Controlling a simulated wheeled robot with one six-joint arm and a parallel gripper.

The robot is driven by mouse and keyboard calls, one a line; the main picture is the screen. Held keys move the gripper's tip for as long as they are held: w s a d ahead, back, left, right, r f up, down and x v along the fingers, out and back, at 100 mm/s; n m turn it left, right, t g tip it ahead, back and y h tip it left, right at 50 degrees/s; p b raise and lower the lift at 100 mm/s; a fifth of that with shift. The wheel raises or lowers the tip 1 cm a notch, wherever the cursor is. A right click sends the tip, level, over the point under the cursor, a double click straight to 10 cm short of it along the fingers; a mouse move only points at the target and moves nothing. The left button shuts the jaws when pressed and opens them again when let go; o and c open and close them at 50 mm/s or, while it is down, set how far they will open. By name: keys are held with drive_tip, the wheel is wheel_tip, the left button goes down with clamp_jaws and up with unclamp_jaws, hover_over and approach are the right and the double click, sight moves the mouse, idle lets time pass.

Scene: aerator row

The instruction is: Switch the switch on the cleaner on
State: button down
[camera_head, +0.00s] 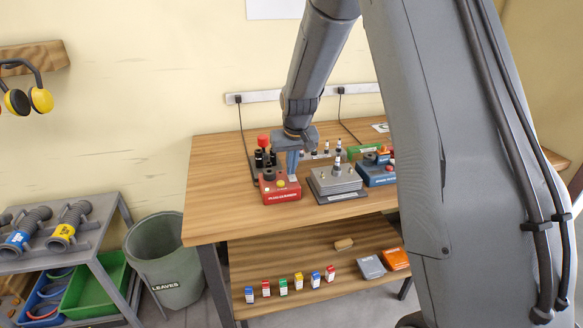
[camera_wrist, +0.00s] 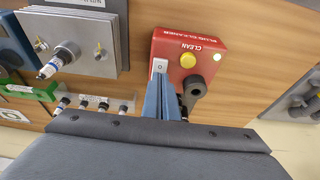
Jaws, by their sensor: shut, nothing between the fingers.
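The cleaner is a red box (camera_head: 281,191) on the workbench, labelled as a plug cleaner; it also shows in the wrist view (camera_wrist: 212,62). It carries a yellow button (camera_wrist: 187,60) marked CLEAN, a dark round port (camera_wrist: 195,87) and a small pale lamp. A white rocker switch (camera_wrist: 158,67) with a 0 mark sits at the box's left edge in the wrist view. My gripper (camera_wrist: 161,82) is shut and empty, its blue fingers pointing at the switch. The fingertips appear right by the switch's near end; I cannot tell whether they touch it. In the head view my gripper (camera_head: 292,172) hangs over the box's back.
A grey metal block (camera_head: 335,181) with a spark plug stands close beside the cleaner. A blue box (camera_head: 377,174) is beyond it. Black bottles, one red-topped, stand behind the cleaner on its left. Bare wood (camera_head: 220,205) lies left of the cleaner.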

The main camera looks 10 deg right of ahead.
sight(292, 178)
drive_tip(key=shift+r, duration=0.1)
drive_tip(key=shift+r+p, duration=0.3)
drive_tip(key=p+v, duration=0.1)
drive_tip(key=v, duration=0.1)
drive_tip(key=p+v, duration=0.1)
drive_tip(key=shift+w+r+p, duration=0.1)
drive_tip(key=shift+r+p, duration=0.2)
drive_tip(key=shift+r, duration=0.15)
drive_tip(key=s+b+v, duration=0.1)
drive_tip(key=b+v, duration=0.3)
drive_tip(key=v, duration=0.5)
drive_tip(key=shift+s+f, duration=0.2)
drive_tip(key=shift+s, duration=0.25)
drive_tip(key=s+f+g+b, duration=0.1)
drive_tip(key=s+f, duration=0.4)
drive_tip(key=s, duration=0.7)
drive_tip(key=s+f+g+b, duration=0.1)
drive_tip(key=s+f, duration=0.5)
drive_tip(key=s, duration=0.6)
drive_tip(key=shift+s+f, duration=0.2)
drive_tip(key=shift+s, duration=0.1)
